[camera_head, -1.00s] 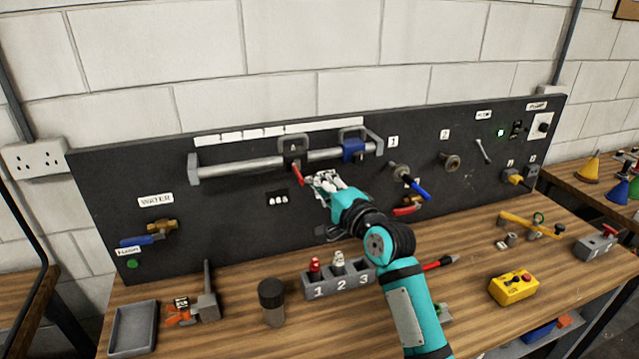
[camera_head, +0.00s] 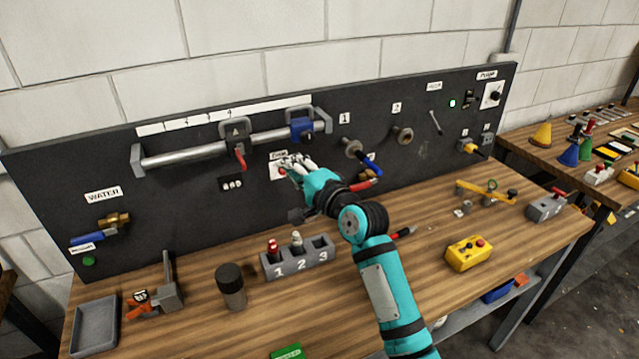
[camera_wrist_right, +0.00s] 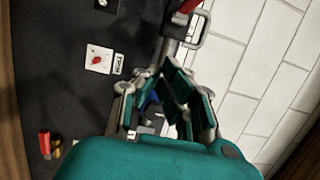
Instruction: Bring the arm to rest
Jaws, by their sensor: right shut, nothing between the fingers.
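My right gripper (camera_head: 290,166) is in front of the black panel (camera_head: 150,205), right of a hanging red lever (camera_head: 240,160) on the grey rail (camera_head: 190,153). Its fingers are shut and look empty. In the right wrist view the fingers (camera_wrist_right: 173,68) come together in a peak, with the teal wrist filling the bottom. My teal right arm reaches up from the lower right over the bench. A white plate (camera_wrist_right: 98,59) with a red knob shows left of the fingers there. I cannot tell whether the fingertips touch the panel. My left gripper is not in view.
Below the arm stand a grey numbered holder (camera_head: 298,262) and a dark-capped cylinder (camera_head: 231,288). A yellow button box (camera_head: 468,253) is to its right. A blue-handled valve (camera_head: 368,160) is close right of the gripper. Bare wooden bench (camera_head: 320,315) lies in front.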

